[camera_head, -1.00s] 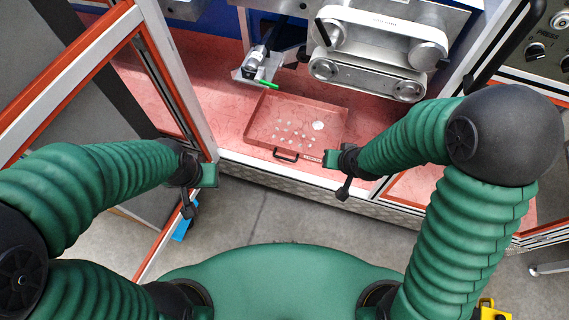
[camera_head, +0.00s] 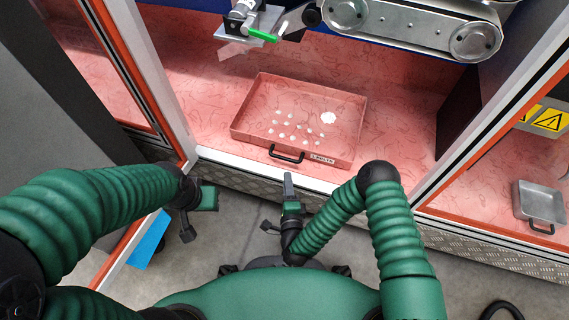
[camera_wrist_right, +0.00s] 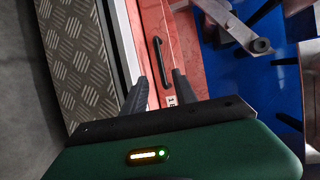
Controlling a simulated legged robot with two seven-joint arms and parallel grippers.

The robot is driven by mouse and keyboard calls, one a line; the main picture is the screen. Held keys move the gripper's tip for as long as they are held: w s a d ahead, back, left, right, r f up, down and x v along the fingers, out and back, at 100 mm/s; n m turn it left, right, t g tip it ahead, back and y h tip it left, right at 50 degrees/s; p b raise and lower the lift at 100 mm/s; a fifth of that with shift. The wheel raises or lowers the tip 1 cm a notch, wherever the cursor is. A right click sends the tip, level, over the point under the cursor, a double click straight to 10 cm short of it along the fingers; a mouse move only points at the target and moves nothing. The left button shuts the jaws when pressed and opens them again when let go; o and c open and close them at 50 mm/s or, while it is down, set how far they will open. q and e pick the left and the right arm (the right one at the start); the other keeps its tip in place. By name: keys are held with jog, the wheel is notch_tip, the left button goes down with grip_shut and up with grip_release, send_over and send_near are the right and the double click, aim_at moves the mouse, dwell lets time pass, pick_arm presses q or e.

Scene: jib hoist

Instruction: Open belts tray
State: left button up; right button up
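The belts tray (camera_head: 345,112) is a shallow red tray with small white pieces inside. It lies on the red cabinet floor, with a black handle (camera_head: 286,155) and a small white label on its front wall. My right gripper (camera_head: 289,180) is in front of the tray, a little below the handle in the picture, and apart from it. In the right wrist view, the two dark fingers (camera_wrist_right: 160,95) are spread and empty, with the handle (camera_wrist_right: 161,62) beyond them. My left gripper (camera_head: 205,198) is by the left door frame, away from the tray; its finger opening is unclear.
A white sill (camera_head: 225,160) runs along the cabinet front. Open framed doors stand left and right. A metal belt unit (camera_head: 415,25) and a green-tipped tool (camera_head: 262,36) hang above the tray. A grey metal tray (camera_head: 540,200) is at right.

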jog(key=w+b, duration=0.1)
jog(key=w, duration=0.2)
jog(key=w+f+b, duration=0.1)
jog(key=w+b, duration=0.1)
jog(key=w, duration=0.2)
jog(key=w+a+f+b, duration=0.1)
jog(key=w+b, duration=0.1)
jog(key=w, duration=0.1)
jog(key=shift+w+f, duration=0.1)
jog(key=shift+w, duration=0.4)
jog(key=shift+c, duration=0.4)
grip_shut()
